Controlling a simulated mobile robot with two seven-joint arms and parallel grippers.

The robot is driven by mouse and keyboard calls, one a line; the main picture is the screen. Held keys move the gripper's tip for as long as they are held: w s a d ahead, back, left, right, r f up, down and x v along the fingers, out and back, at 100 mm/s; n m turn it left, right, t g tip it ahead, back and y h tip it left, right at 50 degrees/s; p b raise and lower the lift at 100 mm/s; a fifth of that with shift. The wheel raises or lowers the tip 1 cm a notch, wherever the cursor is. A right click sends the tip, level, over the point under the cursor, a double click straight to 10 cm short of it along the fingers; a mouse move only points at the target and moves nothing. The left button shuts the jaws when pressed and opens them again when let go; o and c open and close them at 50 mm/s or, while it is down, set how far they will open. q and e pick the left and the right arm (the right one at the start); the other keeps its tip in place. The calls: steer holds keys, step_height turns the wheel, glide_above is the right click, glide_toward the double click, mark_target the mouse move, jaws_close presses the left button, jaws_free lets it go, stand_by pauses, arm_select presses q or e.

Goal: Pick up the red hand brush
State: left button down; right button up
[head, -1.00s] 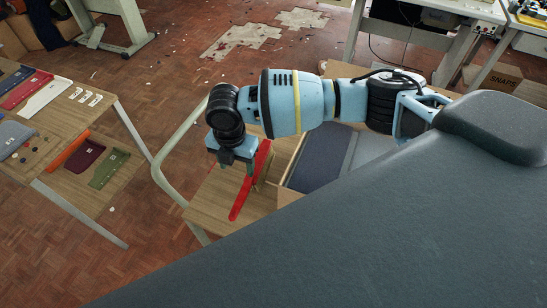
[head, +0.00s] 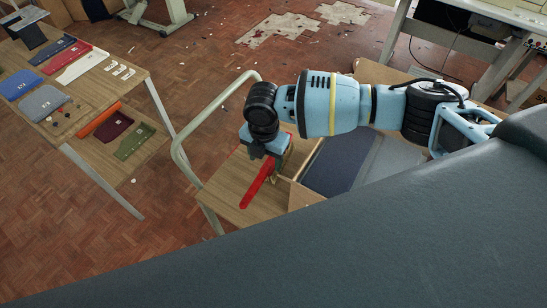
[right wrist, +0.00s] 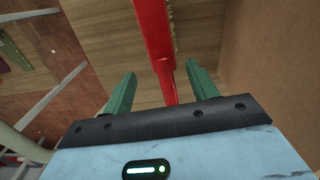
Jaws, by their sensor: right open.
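The red hand brush (head: 258,184) lies on the wooden top of a trolley, beside a cardboard box. In the right wrist view the brush (right wrist: 155,40) runs between the two green fingers of my right gripper (right wrist: 160,90), which is open. The handle narrows toward the gripper and clear gaps show on both sides of it. In the head view my right gripper (head: 270,160) is above the far end of the brush and hides part of it. My left gripper is not in view.
The trolley top (head: 229,181) has a pale curved rail (head: 190,125) at its left. The box (head: 303,196) with dark and grey cloth (head: 345,155) stands close on the right. A table (head: 90,85) with folded garments is at the left.

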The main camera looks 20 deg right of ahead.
mark_target(268, 167)
steer(key=f, duration=0.5)
steer(key=shift+d, duration=0.3)
steer(key=shift+r, duration=0.1)
steer(key=c, duration=1.2)
